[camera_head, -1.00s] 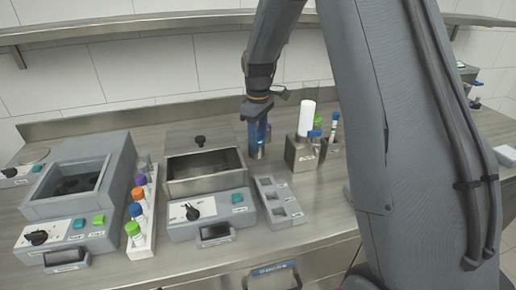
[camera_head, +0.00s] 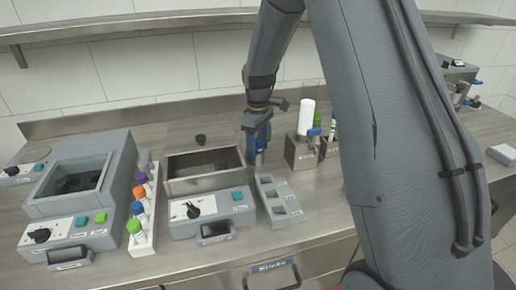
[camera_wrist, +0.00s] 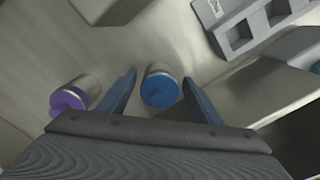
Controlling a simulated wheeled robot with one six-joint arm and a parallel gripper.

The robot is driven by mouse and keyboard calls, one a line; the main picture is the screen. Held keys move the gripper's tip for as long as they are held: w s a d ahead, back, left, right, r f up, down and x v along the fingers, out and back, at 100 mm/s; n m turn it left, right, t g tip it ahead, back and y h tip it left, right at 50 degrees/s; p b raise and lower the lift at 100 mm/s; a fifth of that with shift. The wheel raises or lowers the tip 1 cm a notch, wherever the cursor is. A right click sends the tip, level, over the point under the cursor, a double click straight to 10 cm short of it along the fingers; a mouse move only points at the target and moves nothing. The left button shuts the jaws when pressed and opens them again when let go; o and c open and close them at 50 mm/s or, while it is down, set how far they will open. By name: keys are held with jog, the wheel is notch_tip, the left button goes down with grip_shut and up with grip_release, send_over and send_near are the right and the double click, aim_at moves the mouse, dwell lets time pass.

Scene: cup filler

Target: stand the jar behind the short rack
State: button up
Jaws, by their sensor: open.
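My gripper (camera_wrist: 161,88) is open, with one finger on each side of a small metal jar with a blue cap (camera_wrist: 160,88). A gap shows between each finger and this jar. A similar jar with a purple cap (camera_wrist: 70,98) stands outside the fingers, to the left in the wrist view. I cannot tell which jar is meant. In the head view my gripper (camera_head: 257,150) is low over the counter and mostly hides the blue-capped jar. A low grey rack with three square slots (camera_head: 279,202) lies in front of it; it also shows in the wrist view (camera_wrist: 240,42).
An open steel bath (camera_head: 204,188) stands left of my gripper, with a black knob (camera_head: 200,140) behind it. A steel block (camera_head: 298,152) holding a white cylinder (camera_head: 306,118) stands close right. A white rack (camera_head: 146,240) of capped tubes is farther left, beside a grey machine (camera_head: 75,185).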

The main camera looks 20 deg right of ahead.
jog(key=shift+r, duration=0.1)
notch_tip(320, 180, up, 11)
jog(key=b, duration=0.2)
jog(key=shift+b, duration=0.4)
jog(key=shift+r, duration=0.4)
jog(key=s+f+m, duration=0.3)
jog(key=s, duration=0.6)
jog(key=s+f+m, duration=0.3)
jog(key=s, duration=0.6)
jog(key=s+f+m, duration=0.3)
jog(key=s, duration=0.5)
jog(key=shift+s+a+f+t, duration=0.15)
jog(key=shift+s+f+t, duration=0.1)
jog(key=shift+s+t, duration=0.15)
jog(key=shift+c, duration=0.4)
